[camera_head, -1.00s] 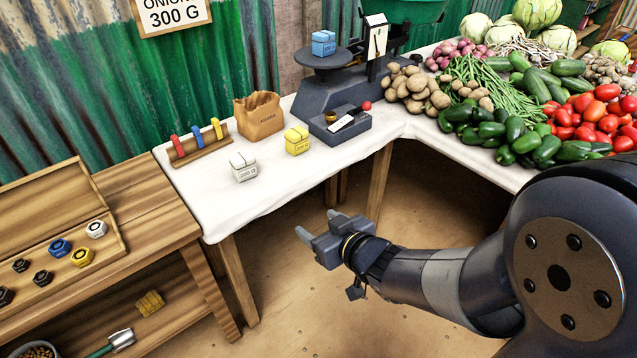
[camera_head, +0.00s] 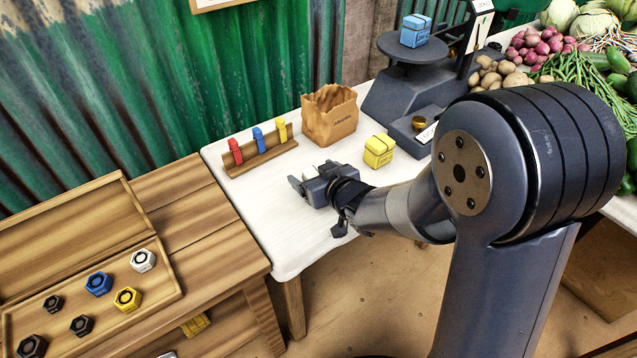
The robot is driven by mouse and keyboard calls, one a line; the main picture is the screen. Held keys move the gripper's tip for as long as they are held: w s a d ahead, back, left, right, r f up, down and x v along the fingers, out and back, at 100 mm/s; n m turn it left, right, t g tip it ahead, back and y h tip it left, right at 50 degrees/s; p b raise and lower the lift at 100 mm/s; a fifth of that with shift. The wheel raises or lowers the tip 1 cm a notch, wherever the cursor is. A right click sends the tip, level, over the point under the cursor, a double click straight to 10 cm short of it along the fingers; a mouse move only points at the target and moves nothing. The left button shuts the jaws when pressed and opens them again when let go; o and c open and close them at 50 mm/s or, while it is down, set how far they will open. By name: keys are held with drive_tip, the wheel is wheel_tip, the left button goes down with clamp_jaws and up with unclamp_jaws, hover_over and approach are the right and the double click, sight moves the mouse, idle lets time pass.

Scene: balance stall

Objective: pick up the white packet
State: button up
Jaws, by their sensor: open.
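My gripper (camera_head: 306,180) is over the white-covered table, between the peg rack and the yellow packet. Its jaws are open and point to the left. The white packet does not show clearly now; the gripper covers the part of the table where it stood in the earlier view. I cannot tell whether the packet is between the fingers.
The yellow packet (camera_head: 379,151) stands right of my gripper. A brown paper bag (camera_head: 329,115) and the peg rack (camera_head: 262,157) stand behind. A scale (camera_head: 405,90) bears a blue packet (camera_head: 415,30). A wooden tray (camera_head: 60,260) holds hexagonal weights at left.

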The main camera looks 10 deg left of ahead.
sight(315, 168)
drive_tip(key=c, duration=1.1)
drive_tip(key=shift+c, duration=0.2)
wheel_tip(315, 168, up, 10)
drive_tip(key=p, duration=0.4)
drive_tip(key=shift+d, duration=0.1)
